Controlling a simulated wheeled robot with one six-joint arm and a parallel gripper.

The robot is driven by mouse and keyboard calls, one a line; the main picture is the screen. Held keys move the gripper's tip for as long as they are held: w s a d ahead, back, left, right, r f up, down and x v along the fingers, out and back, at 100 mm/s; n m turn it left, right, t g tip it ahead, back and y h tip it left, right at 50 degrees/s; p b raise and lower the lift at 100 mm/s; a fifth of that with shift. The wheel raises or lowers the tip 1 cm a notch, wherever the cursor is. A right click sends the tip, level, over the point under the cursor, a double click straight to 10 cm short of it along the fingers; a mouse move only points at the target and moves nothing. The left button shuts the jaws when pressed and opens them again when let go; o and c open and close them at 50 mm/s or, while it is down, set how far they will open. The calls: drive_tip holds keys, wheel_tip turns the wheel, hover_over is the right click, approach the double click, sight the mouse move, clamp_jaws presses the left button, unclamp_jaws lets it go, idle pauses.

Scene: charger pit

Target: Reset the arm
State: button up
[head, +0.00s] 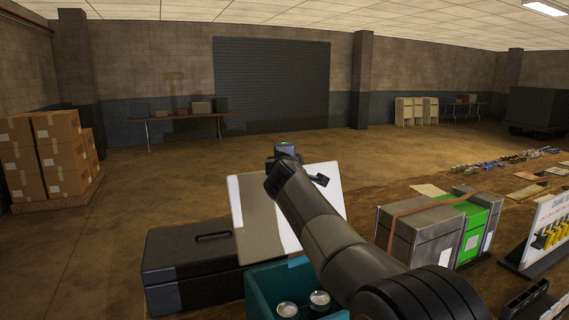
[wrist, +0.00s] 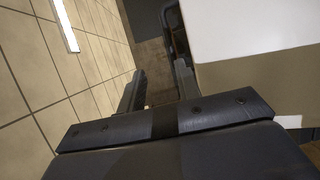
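My arm reaches up and forward from the lower right of the head view, and its wrist end (head: 285,152) is above the workbench. The fingers cannot be made out clearly in the head view. In the wrist view my gripper (wrist: 159,84) has its two fingers apart, with nothing between them. The wrist camera is tilted, with ceiling tiles on its left side.
A white and grey panel (head: 254,215) stands behind my arm, close to it. A black case (head: 190,262), a teal bin (head: 262,292) with cans, and grey (head: 425,230) and green (head: 478,228) boxes surround it.

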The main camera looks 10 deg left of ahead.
drive_tip(key=shift+p+x, duration=2.9)
drive_tip(key=shift+x, duration=1.25)
drive_tip(key=shift+a+r, duration=0.1)
